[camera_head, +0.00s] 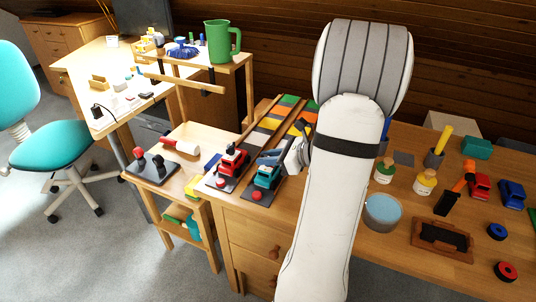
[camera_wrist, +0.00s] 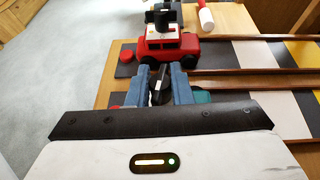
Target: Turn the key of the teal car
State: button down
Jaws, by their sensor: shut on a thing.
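The teal car (camera_head: 266,177) sits on a dark pad at the near end of its lane, just under my gripper (camera_head: 272,158). In the wrist view, only a teal edge of the car (camera_wrist: 203,96) shows; my gripper hides the rest. There, my gripper (camera_wrist: 160,75) has its two blue fingers closed around a dark upright piece, which looks like the car's key (camera_wrist: 158,88). The key's turn angle cannot be told.
A red car (camera_head: 234,161) with a black knob on top (camera_wrist: 162,18) stands in the lane beside it, close to my fingers. Striped lanes (camera_head: 280,118) with wooden rails run away behind both cars. Jars, a blue-topped tub (camera_head: 382,211) and toys stand on the right.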

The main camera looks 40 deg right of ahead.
dwell(0.3)
jog(key=c, duration=1.3)
grip_release()
jog(key=v, duration=0.7)
jog(key=shift+s+d+p, duration=0.25)
jog(key=shift+p, duration=0.15)
jog(key=shift+a+r, duration=0.1)
jog(key=shift+r, duration=0.05)
